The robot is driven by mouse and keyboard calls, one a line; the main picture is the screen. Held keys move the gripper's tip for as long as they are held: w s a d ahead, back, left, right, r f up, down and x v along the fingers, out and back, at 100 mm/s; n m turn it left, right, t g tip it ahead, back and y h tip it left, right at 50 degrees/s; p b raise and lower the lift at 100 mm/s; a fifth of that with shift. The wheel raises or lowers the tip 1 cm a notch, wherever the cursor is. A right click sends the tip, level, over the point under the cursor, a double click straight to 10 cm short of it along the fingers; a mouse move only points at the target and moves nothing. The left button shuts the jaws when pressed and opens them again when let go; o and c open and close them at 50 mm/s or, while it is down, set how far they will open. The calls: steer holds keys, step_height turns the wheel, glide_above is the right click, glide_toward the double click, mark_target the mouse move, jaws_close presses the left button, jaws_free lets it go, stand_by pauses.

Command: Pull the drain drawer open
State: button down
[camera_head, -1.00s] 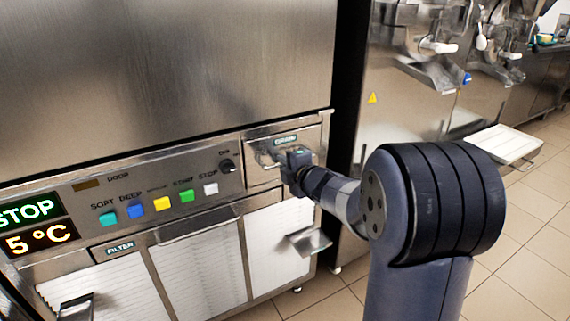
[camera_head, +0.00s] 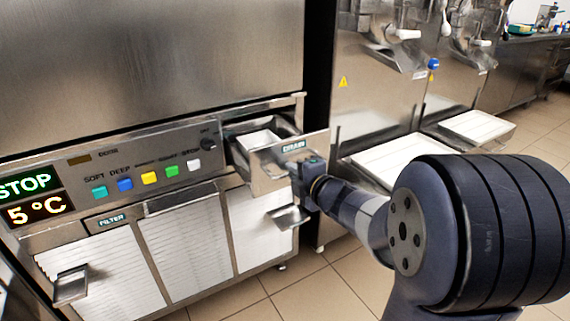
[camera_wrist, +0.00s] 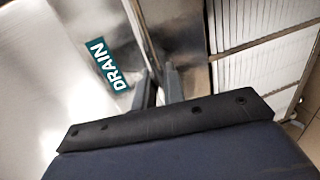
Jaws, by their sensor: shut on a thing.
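The drain drawer (camera_head: 272,171) stands partly pulled out of the machine front, to the right of the control panel. Its front carries a "DRAIN" label, which also shows large in the wrist view on the drawer front (camera_wrist: 85,50). Its open top shows a pale inside. My gripper (camera_head: 300,178) is at the drawer front and is shut on the handle there; the arm mostly hides the handle. In the wrist view my gripper's fingers (camera_wrist: 158,85) are close together beside the label.
The control panel (camera_head: 140,170) with coloured buttons is left of the drawer. Below are white louvred panels (camera_head: 185,245) and a small protruding metal tray (camera_head: 288,217). More machines with white trays (camera_head: 400,160) stand at the right. Tiled floor (camera_head: 330,295) is open in front.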

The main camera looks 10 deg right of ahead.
steer(key=v, duration=0.3)
steer(key=f+v, duration=0.1)
steer(key=v, duration=0.1)
steer(key=shift+s+d+f, duration=0.1)
steer(key=shift+s+d, duration=0.15)
steer(key=shift+s, duration=0.2)
steer(key=c, duration=1.6)
jaws_free()
steer(key=shift+s+d, duration=0.1)
steer(key=shift+c, duration=0.2)
steer(key=shift+p, duration=0.3)
steer(key=p+v, duration=0.3)
steer(key=v, duration=0.7)
steer(key=shift+s, duration=0.35)
steer(key=shift+d, duration=0.1)
